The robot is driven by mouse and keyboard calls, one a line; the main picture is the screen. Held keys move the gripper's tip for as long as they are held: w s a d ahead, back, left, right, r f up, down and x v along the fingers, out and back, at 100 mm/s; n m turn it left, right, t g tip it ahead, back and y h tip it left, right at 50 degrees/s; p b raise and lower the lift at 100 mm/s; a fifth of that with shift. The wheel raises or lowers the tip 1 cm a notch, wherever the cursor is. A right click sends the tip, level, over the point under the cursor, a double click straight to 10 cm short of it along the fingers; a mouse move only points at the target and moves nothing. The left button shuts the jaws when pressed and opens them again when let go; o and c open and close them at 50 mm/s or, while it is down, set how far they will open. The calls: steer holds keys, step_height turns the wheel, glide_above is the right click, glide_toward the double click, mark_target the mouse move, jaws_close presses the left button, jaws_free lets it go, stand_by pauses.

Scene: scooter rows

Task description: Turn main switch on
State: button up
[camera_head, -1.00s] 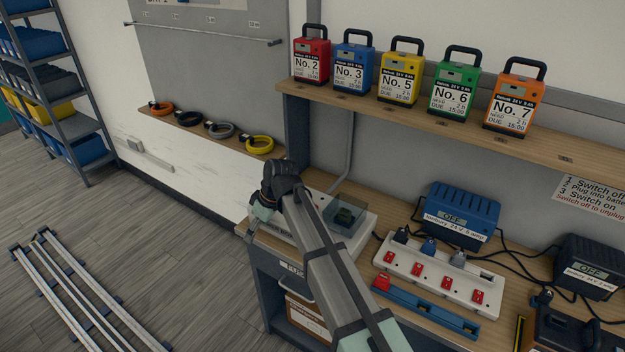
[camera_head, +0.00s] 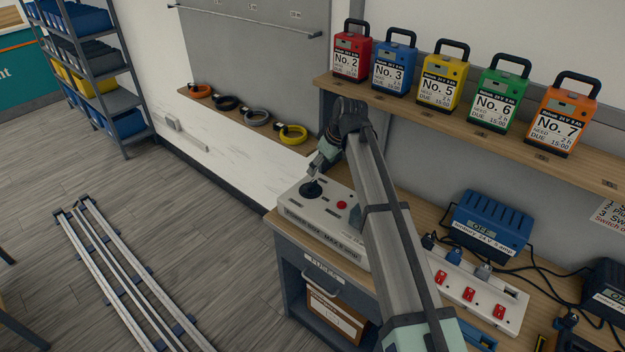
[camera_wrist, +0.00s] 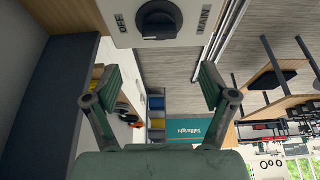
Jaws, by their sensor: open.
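The main switch is a black rotary knob (camera_head: 312,187) on top of a pale grey box (camera_head: 322,232) at the left end of the bench. In the head view my gripper (camera_head: 318,166) is just above and behind the knob, partly hidden by my arm.
A red button (camera_head: 342,205) sits on the box right of the knob. A shelf of coloured batteries (camera_head: 440,75) is above the bench. A white power strip (camera_head: 475,290) and a blue charger (camera_head: 490,224) lie to the right. Floor rails (camera_head: 125,270) are at left.

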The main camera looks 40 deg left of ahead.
mark_target(311, 183)
steer(key=p+x, duration=0.2)
steer(key=x, duration=0.8)
steer(key=shift+a+f, duration=0.1)
steer(key=shift+f, duration=0.05)
steer(key=c, duration=1.2)
